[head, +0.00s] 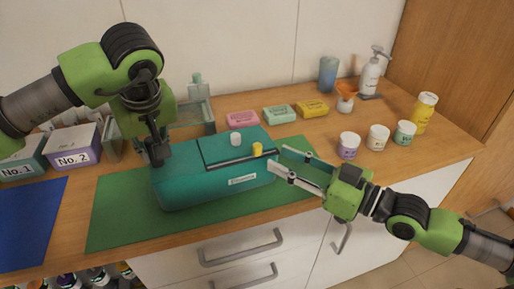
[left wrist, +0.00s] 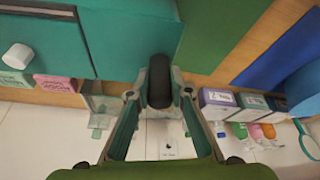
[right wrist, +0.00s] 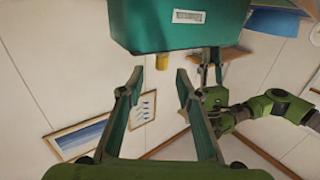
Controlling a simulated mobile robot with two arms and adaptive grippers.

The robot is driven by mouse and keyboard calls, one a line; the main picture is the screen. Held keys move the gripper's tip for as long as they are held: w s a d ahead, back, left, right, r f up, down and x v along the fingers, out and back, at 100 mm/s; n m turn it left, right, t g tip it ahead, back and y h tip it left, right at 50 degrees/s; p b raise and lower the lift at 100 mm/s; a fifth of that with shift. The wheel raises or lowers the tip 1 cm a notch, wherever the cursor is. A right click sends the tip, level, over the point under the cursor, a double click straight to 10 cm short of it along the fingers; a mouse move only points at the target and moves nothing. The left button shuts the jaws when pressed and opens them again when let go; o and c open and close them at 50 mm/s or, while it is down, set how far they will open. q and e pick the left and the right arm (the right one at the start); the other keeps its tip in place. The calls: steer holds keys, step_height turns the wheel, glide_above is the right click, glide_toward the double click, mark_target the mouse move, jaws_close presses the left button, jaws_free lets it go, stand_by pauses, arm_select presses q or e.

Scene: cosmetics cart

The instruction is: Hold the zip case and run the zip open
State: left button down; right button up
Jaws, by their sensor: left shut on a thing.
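The teal zip case (head: 205,185) lies on a green mat (head: 120,215), its dark zip line running along the top near the front edge. A yellow zip pull (head: 257,150) stands at the right part of that line; it also shows in the right wrist view (right wrist: 162,62). My left gripper (head: 157,152) is shut on a black grip tab (left wrist: 160,82) at the case's left end. My right gripper (head: 278,159) is open and empty, its fingertips just right of the yellow pull and apart from it. The left fingertips are partly hidden in the head view.
A white knob-like piece (head: 236,139) sits on the case top. Soap bars (head: 279,114) lie behind; small jars (head: 378,138) and a yellow bottle (head: 424,112) stand right. Boxes (head: 73,147) and a blue mat (head: 32,220) are left. Drawers (head: 230,262) are below the counter.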

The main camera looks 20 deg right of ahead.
mark_target(261, 151)
steer(key=shift+x, duration=3.85)
steer(key=shift+s+a, duration=0.1)
steer(key=shift+s, duration=0.05)
jaws_close()
